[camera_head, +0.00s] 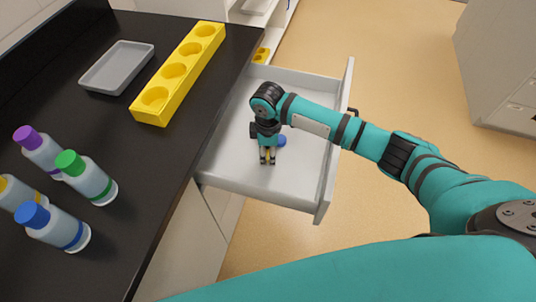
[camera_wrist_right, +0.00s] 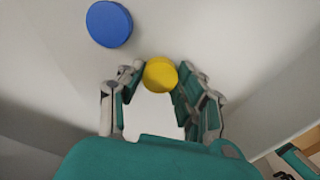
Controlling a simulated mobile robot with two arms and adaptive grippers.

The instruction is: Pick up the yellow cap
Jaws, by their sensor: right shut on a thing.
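The yellow cap (camera_wrist_right: 160,73) is between the fingertips of my right gripper (camera_wrist_right: 160,85), which is shut on it, in the right wrist view. In the head view my right gripper (camera_head: 267,155) points down inside the open white drawer (camera_head: 225,158), and only a little of the cap shows between its fingers. I cannot tell whether the cap touches the drawer floor. A blue cap (camera_wrist_right: 109,24) lies on the drawer floor beside it; it also shows partly behind the gripper in the head view (camera_head: 281,140). My left gripper is not in view.
On the black counter (camera_head: 150,190) stand several bottles with purple, green (camera_head: 86,177), blue (camera_head: 52,226) and yellow tops. A grey tray (camera_head: 117,67) and a yellow rack with round holes (camera_head: 180,72) are further back. The drawer's front wall (camera_head: 336,140) is near my right forearm.

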